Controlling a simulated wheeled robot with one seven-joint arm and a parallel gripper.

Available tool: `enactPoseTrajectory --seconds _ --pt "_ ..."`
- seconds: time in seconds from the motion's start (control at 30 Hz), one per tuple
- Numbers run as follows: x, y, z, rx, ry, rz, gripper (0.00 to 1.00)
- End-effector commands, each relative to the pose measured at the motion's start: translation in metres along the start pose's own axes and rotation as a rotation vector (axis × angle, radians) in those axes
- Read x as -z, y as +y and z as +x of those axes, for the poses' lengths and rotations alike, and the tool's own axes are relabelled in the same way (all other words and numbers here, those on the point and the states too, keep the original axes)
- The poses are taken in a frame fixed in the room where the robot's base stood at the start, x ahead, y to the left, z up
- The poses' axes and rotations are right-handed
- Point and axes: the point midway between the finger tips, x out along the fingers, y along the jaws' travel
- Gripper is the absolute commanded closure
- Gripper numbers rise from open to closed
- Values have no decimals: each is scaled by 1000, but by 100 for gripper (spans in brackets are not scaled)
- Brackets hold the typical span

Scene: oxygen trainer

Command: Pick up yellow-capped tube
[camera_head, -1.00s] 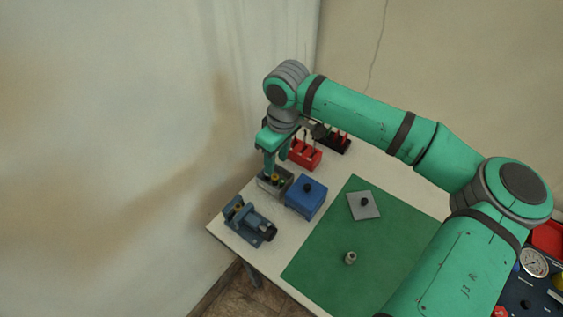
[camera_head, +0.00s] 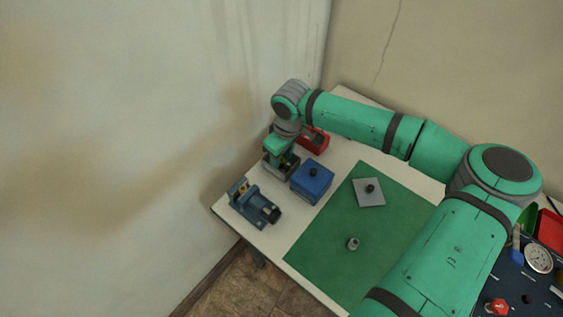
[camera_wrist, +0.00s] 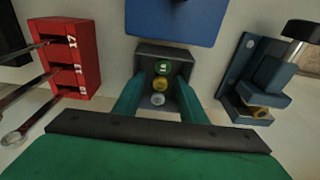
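The yellow-capped tube (camera_wrist: 160,84) stands in a small dark grey holder (camera_wrist: 150,49), between a green-capped tube (camera_wrist: 163,68) and a white-capped tube (camera_wrist: 158,99). Only the caps show, from above. My gripper (camera_wrist: 160,86) is open, with one teal finger on each side of the row of caps. A gap shows between each finger and the yellow cap. In the head view my gripper is low over the holder (camera_head: 269,170) and hides most of it.
A blue box (camera_head: 312,182) stands close beside the holder. A blue vise-like fixture (camera_head: 254,205) is on the other side. A red rack (camera_wrist: 70,50) with wrenches is near. A green mat (camera_head: 335,235) carries a grey plate (camera_head: 368,193) and a small metal fitting (camera_head: 352,244).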

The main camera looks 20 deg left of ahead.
Motion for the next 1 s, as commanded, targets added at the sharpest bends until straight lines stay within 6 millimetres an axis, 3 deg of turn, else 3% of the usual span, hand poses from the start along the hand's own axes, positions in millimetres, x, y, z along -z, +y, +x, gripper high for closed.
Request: enactPoseTrajectory --seconds 0.3,0.47,0.83,1.0 --pt "0 0 6 0 1 0 62" --pt "0 0 5 0 1 0 100" --pt "1 0 4 0 1 -1 100" --pt "2 0 -6 0 2 -1 100"
